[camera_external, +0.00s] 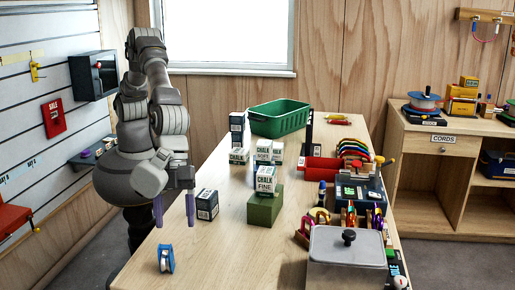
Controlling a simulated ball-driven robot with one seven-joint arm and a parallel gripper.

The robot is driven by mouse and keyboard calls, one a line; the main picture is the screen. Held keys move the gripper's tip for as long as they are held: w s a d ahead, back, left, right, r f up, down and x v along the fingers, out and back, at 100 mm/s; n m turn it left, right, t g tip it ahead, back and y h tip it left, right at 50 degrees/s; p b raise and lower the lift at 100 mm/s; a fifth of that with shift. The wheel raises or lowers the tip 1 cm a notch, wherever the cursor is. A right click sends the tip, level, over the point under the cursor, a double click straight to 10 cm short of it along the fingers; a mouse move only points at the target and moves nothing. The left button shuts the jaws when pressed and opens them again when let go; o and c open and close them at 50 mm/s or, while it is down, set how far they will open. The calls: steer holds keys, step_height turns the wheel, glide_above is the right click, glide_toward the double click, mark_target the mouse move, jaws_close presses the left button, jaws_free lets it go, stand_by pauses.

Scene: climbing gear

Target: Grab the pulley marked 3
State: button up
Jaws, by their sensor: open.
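A small blue pulley-like wheel with a pale face (166,259) stands on the near left part of the wooden table. Its mark is too small to read, so I cannot tell if it is a 3. My gripper (174,209) points down with its two purple-tipped fingers spread apart and nothing visible between them. It is farther back than the blue wheel, near the table's left edge. It appears to be above the table, but its exact height is unclear.
A dark box (207,204) stands just right of my gripper. Chalk boxes (265,181), a green block (265,207) and a green bin (279,118) stand farther back. A grey lidded box (346,258) is at the near right. The near middle of the table (235,260) is clear.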

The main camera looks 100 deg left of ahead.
mark_target(167, 273)
steer(key=shift+m, duration=0.3)
steer(key=d+f+b, duration=0.1)
steer(key=f, duration=0.2)
steer(key=s+d+f+b, duration=0.1)
steer(key=d+f, duration=0.1)
steer(key=f, duration=0.1)
steer(key=d+f, duration=0.1)
steer(key=f, duration=0.2)
steer(key=shift+s+d+f+b, duration=0.15)
steer(key=shift+s+f+b, duration=0.15)
steer(key=shift+f+b, duration=0.1)
steer(key=shift+r, duration=0.2)
steer(key=c, duration=1.1)
